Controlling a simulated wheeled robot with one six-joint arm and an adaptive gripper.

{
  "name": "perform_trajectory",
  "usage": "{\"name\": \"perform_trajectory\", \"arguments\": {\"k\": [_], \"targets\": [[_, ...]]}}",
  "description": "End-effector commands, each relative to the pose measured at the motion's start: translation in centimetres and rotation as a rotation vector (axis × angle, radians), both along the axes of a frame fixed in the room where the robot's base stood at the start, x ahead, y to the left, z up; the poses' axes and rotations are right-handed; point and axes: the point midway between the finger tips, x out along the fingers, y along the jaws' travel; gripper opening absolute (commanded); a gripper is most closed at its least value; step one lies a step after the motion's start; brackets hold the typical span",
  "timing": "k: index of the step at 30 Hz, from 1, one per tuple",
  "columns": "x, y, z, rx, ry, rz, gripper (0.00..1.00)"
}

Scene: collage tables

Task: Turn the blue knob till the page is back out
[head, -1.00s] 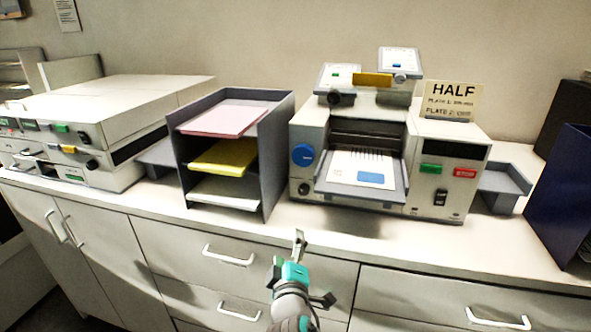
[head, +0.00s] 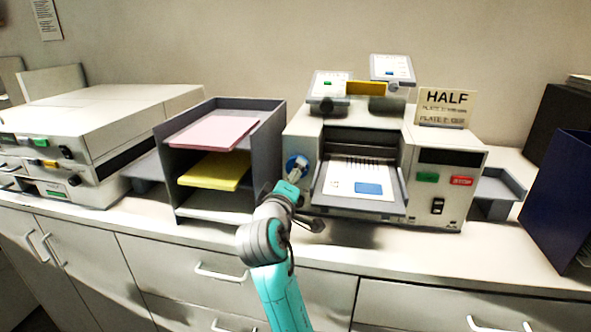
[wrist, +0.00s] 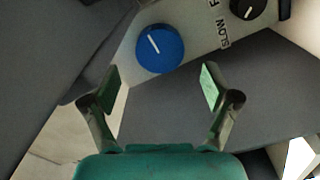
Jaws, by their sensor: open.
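The blue knob (wrist: 159,48) is on the front of the machine (head: 447,157), with a white line across its face. The knob shows beyond the gap between the fingertips; I cannot tell the exact distance. A printed page (head: 345,177) with a blue block lies on the machine's front tray, with its far edge near the dark slot.
A black knob (wrist: 247,8) marked SLOW is near the blue knob. A grey paper rack (head: 272,135) stands close on the left, with pink and yellow sheets. Green and red buttons are on the machine's right front. A dark blue binder (head: 560,200) stands at far right.

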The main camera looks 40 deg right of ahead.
Motion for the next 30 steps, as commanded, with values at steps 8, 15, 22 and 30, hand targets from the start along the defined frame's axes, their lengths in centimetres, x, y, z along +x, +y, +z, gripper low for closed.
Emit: {"name": "perform_trajectory", "arguments": {"k": [8,15,22,30], "targets": [[2.4,-3.1,0.0,-0.001,0.000,0.000,0.87],[3.1,-4.0,0.0,0.000,0.000,0.001,0.87],[3.1,-3.9,0.0,0.000,0.000,0.001,0.84],[3.1,-3.9,0.0,0.000,0.000,0.001,0.27]]}}
